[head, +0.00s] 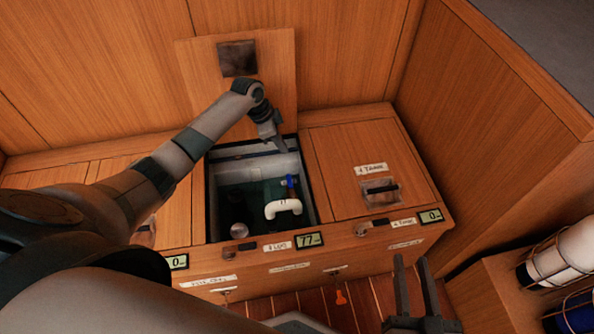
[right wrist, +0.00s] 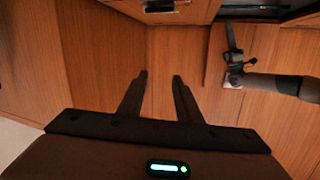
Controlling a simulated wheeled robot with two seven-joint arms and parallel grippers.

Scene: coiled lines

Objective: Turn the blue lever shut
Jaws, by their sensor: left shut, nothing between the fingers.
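The blue lever (head: 291,182) sits inside an open hatch in the wooden bench, on the right side of the opening, beside a white curved pipe (head: 284,207). It is small, and I cannot tell its exact angle. My left arm also shows in the right wrist view (right wrist: 234,50). My right gripper (head: 414,268) is open and empty in front of the bench; its two separated fingers show in the right wrist view (right wrist: 160,78).
The raised hatch lid (head: 275,70) leans on the back wall. A closed lid (head: 368,170) with a handle lies right of the opening. Small displays (head: 309,240) line the front edge. An orange tag (head: 340,297) hangs below.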

